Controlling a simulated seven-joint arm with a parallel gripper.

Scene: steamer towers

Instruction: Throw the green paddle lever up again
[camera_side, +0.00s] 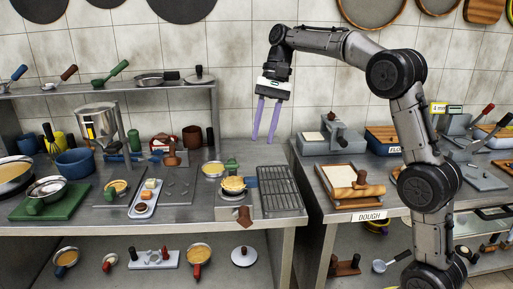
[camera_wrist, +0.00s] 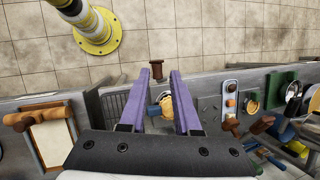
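A small green piece (camera_side: 232,163), which may be the paddle lever, shows at the back of the counter behind a squat grey unit (camera_side: 226,207). I cannot tell whether it is up or down. A round tan-topped item (camera_side: 233,184) sits on the unit, with a blue piece (camera_side: 251,182) at its right. My gripper (camera_side: 265,139) hangs above the back of the counter, pointing down, its purple fingers apart and empty. In the wrist view, the open fingers (camera_wrist: 157,74) frame the tan item (camera_wrist: 182,103) and blue piece (camera_wrist: 166,106) below; I cannot pick out the green piece there.
A slatted grill (camera_side: 280,190) lies right of the unit, and a brown knob (camera_side: 244,215) sticks out at its front. A tray of small items (camera_side: 147,197) and a steel hopper (camera_side: 99,122) stand left. A gap separates this counter from the dough table (camera_side: 345,205).

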